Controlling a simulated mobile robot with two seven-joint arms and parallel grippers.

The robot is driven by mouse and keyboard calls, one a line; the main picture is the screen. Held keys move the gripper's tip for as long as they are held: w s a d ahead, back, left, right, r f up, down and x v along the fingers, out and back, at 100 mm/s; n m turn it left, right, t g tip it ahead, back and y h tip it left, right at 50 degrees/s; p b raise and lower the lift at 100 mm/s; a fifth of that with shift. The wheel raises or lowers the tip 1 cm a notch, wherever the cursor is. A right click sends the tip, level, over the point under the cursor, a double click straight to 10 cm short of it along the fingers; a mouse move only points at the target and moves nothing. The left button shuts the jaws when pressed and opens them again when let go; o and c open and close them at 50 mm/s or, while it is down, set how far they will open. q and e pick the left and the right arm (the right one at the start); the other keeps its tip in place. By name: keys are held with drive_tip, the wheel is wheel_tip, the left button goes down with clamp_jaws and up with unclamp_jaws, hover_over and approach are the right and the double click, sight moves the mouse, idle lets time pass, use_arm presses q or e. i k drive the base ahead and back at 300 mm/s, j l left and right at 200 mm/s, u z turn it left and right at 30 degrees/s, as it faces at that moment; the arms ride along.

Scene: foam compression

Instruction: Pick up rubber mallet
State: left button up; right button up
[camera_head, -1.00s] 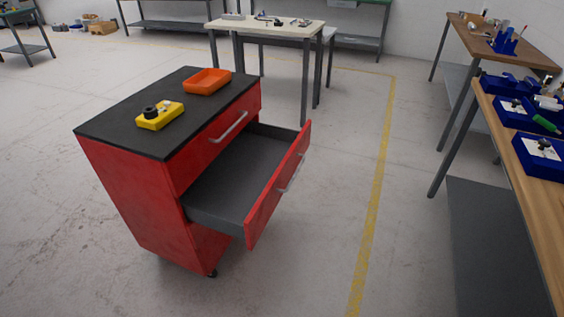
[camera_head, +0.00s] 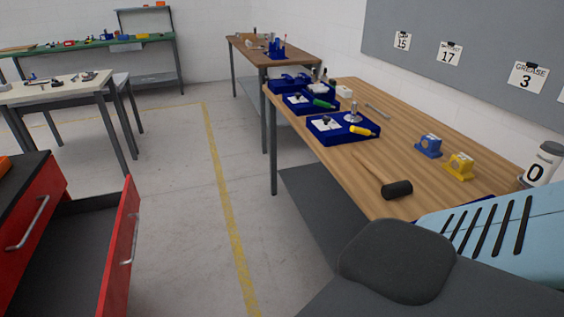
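A rubber mallet (camera_head: 396,189) with a black head and a wooden handle lies on the wooden workbench (camera_head: 430,145). Its handle points up and left, away from me, and its head is toward the near side of the bench. Nothing holds it. Neither of my grippers shows in the view.
Blue trays (camera_head: 325,136) with tools stand at the bench's left side. A blue block (camera_head: 428,146) and a yellow block (camera_head: 459,167) sit right of the mallet. A red cabinet with an open drawer (camera_head: 122,245) stands at left. Floor between is clear.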

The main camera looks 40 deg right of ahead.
sight(391, 190)
drive_tip(key=z, duration=2.15)
